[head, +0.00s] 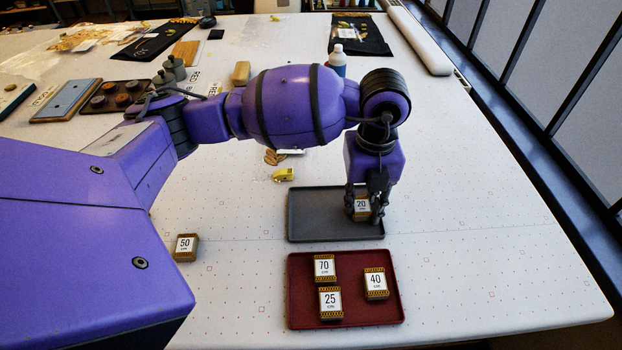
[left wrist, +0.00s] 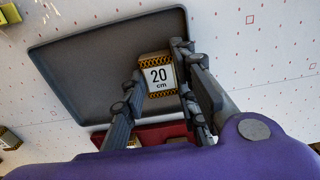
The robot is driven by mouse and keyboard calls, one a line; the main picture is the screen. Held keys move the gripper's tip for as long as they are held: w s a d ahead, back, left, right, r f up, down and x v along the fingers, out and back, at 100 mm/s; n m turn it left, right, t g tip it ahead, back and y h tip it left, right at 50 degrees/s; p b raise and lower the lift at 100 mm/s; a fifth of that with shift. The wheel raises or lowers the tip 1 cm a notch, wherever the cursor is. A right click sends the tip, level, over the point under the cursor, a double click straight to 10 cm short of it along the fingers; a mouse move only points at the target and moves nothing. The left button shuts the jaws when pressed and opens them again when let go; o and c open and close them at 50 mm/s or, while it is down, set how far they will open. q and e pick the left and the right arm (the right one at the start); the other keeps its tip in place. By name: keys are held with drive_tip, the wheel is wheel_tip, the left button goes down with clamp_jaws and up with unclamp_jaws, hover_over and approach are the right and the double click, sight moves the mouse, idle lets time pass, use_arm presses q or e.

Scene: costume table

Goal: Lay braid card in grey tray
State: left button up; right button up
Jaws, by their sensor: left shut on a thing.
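The braid card marked 20 cm (head: 361,207) is between the fingers of my left gripper (head: 366,200), over the right part of the grey tray (head: 308,216). The left wrist view shows the card (left wrist: 159,78) with its label facing the camera and the left gripper (left wrist: 160,95) shut on it. The grey tray (left wrist: 85,75) lies behind the card there and looks otherwise empty. Whether the card touches the tray floor, I cannot tell. My right gripper does not show.
A dark red tray (head: 300,316) just in front holds cards marked 70 (head: 324,268), 25 (head: 330,302) and 40 (head: 376,284). A card marked 50 (head: 185,247) lies on the white table at left. A small yellow item (head: 284,175) lies behind the grey tray. The table's right side is clear.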

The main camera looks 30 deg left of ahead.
sight(362, 205)
use_arm(q)
drive_tip(key=shift+f, duration=0.1)
drive_tip(key=o, duration=0.6)
drive_tip(key=shift+o, duration=0.2)
wheel_tip(362, 205, up, 12)
drive_tip(key=shift+r, duration=0.25)
